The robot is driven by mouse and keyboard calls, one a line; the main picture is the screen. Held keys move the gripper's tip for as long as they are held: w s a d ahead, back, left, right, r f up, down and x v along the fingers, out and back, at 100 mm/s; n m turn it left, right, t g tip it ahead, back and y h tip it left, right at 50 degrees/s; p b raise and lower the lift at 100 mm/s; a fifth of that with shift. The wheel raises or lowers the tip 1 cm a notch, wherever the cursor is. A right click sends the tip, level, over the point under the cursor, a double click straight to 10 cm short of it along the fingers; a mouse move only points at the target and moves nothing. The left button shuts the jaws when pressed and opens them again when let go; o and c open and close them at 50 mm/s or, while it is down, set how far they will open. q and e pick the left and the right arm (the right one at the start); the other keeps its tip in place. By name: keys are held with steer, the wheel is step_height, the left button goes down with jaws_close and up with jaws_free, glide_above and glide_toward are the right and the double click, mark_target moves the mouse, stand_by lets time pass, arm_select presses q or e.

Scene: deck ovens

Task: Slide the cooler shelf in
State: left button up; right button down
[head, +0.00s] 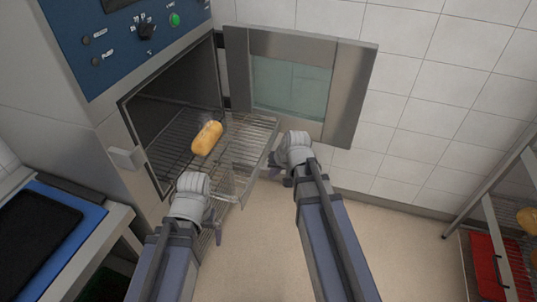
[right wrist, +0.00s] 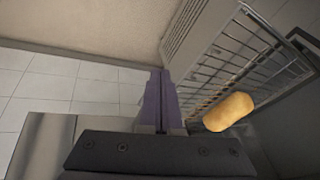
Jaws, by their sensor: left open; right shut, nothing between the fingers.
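The wire shelf (head: 257,133) is partly out of the open chamber (head: 178,84), with its front part over the floor. A golden loaf (head: 207,138) lies on it; the loaf also shows in the right wrist view (right wrist: 229,111), beside the shelf's wires (right wrist: 232,58). My left gripper (head: 213,230) is open at the shelf's near front corner; its wrist hides part of the fingers, and I cannot tell whether they touch the shelf. My right gripper (head: 276,172) is shut and empty beside the shelf's far front corner. Its closed fingers (right wrist: 168,112) show in the right wrist view.
The chamber's door (head: 350,92) stands open against the tiled wall, behind my right gripper. A blue-topped counter (head: 82,222) with a dark tray stands at lower left. A rack (head: 488,218) with a red crate (head: 484,262) stands at right. The floor between is clear.

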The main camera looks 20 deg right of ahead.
mark_target(186, 141)
steer(key=w+d+r+m+t, duration=0.2)
steer(key=w+d+t, duration=0.15)
steer(key=w, duration=0.25)
steer(key=shift+g, duration=0.45)
steer(key=b+x, duration=0.8)
steer(key=x, duration=0.1)
steer(key=shift+w+a+f, duration=0.2)
steer(key=shift+w+f, duration=0.05)
steer(key=shift+w+a, duration=0.25)
steer(key=shift+a, duration=0.15)
steer(key=w+a, duration=0.6)
steer(key=a, duration=0.3)
steer(key=w+a, duration=0.6)
steer(key=a, duration=0.4)
steer(key=w+a, duration=0.7)
steer(key=a, duration=0.2)
steer(key=shift+w+a, duration=0.15)
steer(key=shift+a, duration=0.1)
steer(key=shift+w+a+r, duration=0.1)
steer(key=shift+w+a, duration=0.05)
steer(key=shift+a, duration=0.05)
